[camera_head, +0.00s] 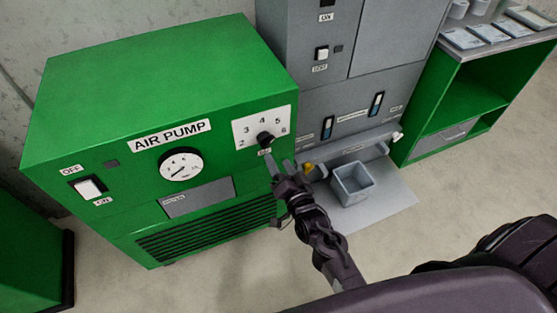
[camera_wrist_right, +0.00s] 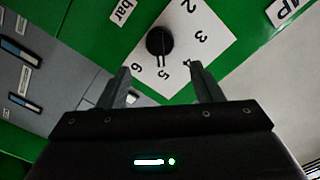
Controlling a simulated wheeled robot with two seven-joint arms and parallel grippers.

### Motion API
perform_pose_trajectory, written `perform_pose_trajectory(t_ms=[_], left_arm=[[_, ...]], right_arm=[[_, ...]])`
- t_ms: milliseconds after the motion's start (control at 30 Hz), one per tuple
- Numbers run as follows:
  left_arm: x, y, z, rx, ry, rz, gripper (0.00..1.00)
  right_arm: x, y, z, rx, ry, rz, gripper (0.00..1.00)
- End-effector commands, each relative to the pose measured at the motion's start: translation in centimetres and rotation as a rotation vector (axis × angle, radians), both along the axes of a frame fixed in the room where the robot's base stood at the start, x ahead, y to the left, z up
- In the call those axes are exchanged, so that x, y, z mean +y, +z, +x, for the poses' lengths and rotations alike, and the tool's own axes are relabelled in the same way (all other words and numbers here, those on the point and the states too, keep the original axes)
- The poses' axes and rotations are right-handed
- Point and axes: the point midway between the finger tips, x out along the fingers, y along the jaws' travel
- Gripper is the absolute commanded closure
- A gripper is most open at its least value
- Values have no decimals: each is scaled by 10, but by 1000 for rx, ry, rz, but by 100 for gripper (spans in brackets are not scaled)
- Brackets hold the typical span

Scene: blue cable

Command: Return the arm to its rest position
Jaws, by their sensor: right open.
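My right gripper (camera_head: 281,174) is in front of the green air pump (camera_head: 120,90), just below its white dial plate. In the right wrist view its two fingers (camera_wrist_right: 160,88) stand apart with nothing between them. The black knob (camera_wrist_right: 159,42) on the numbered plate (camera_wrist_right: 200,32) lies beyond the fingertips; the gripper is not around it. The knob also shows in the head view (camera_head: 265,140). The right arm (camera_head: 325,240) reaches in from the lower right. My left gripper is not in view.
A grey cabinet (camera_head: 330,60) with switches stands right of the pump. A grey open bin (camera_head: 352,183) sits on a light panel beside the arm. A green shelf unit (camera_head: 460,100) stands at the right. Bare floor lies in front of the pump.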

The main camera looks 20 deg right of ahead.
Motion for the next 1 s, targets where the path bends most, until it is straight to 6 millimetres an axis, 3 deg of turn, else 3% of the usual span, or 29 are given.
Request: perform_pose_trajectory(t_ms=[267, 367, 467, 533, 667, 800, 1000], left_arm=[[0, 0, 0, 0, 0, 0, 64], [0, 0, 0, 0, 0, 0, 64], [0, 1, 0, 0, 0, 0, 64], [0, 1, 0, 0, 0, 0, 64], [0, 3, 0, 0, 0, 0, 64], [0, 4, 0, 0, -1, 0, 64], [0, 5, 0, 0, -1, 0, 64]], right_arm=[[0, -3, 0, 6, 1, -3, 41], [4, -24, -4, 54, 13, -28, 41], [13, -72, -17, 165, 45, -89, 41], [20, -118, -34, 273, 82, -152, 41], [28, -207, -83, 492, 171, -285, 41], [26, -289, -152, 714, 284, -434, 41], [2, -378, -272, 1020, 476, -635, 41]])
